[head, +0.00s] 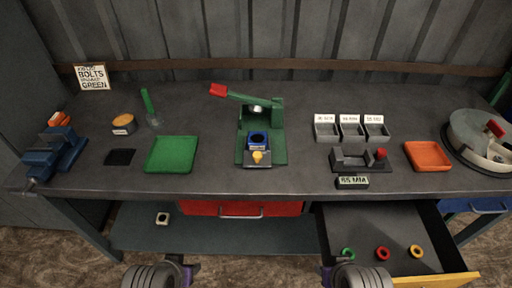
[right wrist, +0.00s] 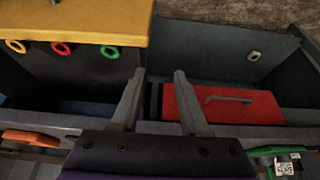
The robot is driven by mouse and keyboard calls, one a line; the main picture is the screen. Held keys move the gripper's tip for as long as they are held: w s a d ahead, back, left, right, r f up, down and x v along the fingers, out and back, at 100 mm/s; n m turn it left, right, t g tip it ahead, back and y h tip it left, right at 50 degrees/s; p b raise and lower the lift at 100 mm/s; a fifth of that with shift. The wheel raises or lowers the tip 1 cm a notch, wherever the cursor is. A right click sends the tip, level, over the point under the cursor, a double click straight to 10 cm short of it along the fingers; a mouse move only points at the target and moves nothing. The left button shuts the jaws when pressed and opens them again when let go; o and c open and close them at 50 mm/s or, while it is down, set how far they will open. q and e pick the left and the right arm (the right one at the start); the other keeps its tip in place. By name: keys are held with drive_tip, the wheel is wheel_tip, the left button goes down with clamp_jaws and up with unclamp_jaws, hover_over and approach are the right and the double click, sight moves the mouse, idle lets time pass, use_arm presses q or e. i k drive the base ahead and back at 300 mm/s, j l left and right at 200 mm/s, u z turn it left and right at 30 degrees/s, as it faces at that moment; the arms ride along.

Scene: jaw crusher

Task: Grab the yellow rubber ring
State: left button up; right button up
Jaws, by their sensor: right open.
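The yellow rubber ring (head: 416,251) lies in the open drawer at the lower right of the head view, to the right of a red ring (head: 382,253) and a green ring (head: 347,254). In the right wrist view the yellow ring (right wrist: 16,46) is at the upper left, by the drawer's yellow front. My right gripper (right wrist: 159,75) is open with nothing between its fingers, well apart from the yellow ring. My left gripper (head: 187,272) is only partly in view at the bottom of the head view; its fingers cannot be made out.
The open drawer (head: 375,222) juts out below the bench (head: 215,184). A shut red drawer (head: 200,208) is left of it. A pale nut-like piece (head: 162,218) lies on the lower shelf. A green press (head: 277,112), trays and a vise (head: 50,160) stand on the bench top.

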sight(418, 249)
drive_tip(key=z, duration=1.75)
